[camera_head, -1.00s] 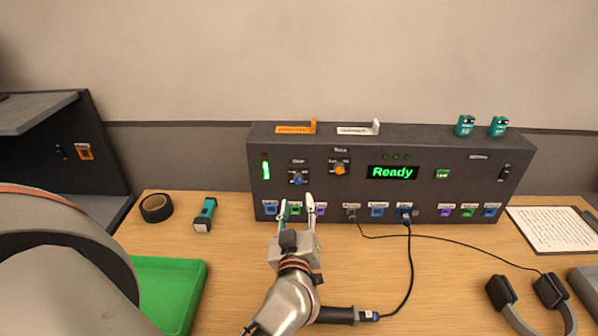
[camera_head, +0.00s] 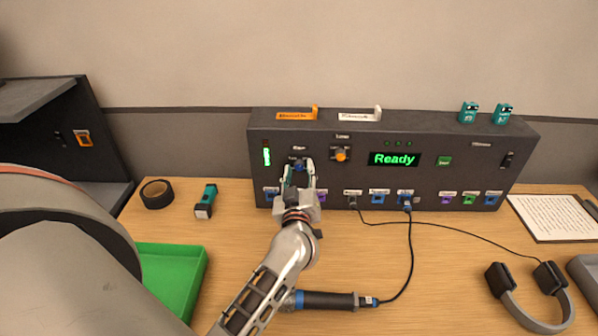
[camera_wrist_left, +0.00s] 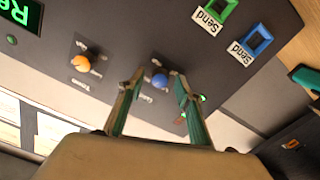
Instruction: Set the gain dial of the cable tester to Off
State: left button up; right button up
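The cable tester (camera_head: 430,135) is a dark grey panel at the back of the table, its display reading "Ready". A blue dial (camera_head: 298,166) is on its left part, with a label above it too blurred to be sure of. An orange dial (camera_head: 341,155) is to its right. My left gripper (camera_head: 299,168) is in front of the panel with its fingers apart, one on each side of the blue dial. The left wrist view shows the blue dial (camera_wrist_left: 160,77) between the open fingertips; I cannot tell whether they touch it. The dial's pointer setting is unclear. My right gripper is not in view.
A black handle (camera_head: 328,300) lies on the table, with a cable running to a panel socket.

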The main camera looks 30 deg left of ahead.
pick_arm(q)
grip_shut()
